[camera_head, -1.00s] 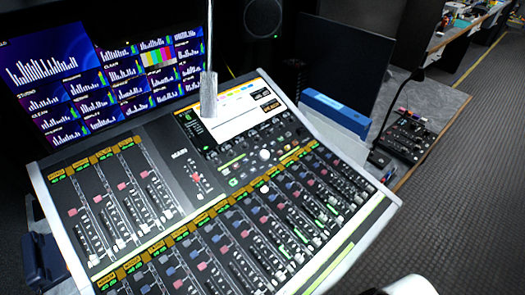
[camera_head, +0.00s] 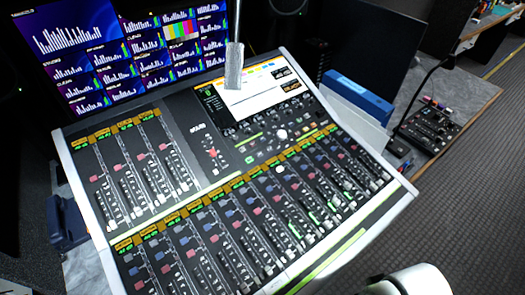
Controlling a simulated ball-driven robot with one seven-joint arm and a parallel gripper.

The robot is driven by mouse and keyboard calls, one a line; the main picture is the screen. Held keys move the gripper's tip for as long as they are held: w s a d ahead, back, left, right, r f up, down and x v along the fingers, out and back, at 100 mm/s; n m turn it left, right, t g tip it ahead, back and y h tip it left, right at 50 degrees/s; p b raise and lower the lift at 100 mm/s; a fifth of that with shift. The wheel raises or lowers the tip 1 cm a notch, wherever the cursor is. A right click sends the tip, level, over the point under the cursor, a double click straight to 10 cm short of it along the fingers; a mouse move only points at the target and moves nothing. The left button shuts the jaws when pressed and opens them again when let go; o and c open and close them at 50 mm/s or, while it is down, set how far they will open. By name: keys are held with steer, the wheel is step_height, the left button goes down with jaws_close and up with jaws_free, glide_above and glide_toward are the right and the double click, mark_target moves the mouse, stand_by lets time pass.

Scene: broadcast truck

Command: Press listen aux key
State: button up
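No key marked listen aux can be made out; the labels are too small to read. A large mixing console (camera_head: 107,250) fills the middle, with rows of faders, coloured buttons and a lit screen (camera_head: 258,94) at its top. A small dark key panel (camera_head: 432,126) with several coloured keys and a gooseneck microphone (camera_head: 449,64) stands on the desk to the right of the console. A white rounded part of my arm shows at the bottom edge, right of centre. My gripper is not in view.
A grey rod-like object (camera_head: 234,68) stands before the console's screen. A blue box-like object (camera_head: 359,98) lies behind the console's right edge, by a dark monitor (camera_head: 373,47). A wall display (camera_head: 135,45) is at the back left. Dark floor (camera_head: 470,200) is open at right.

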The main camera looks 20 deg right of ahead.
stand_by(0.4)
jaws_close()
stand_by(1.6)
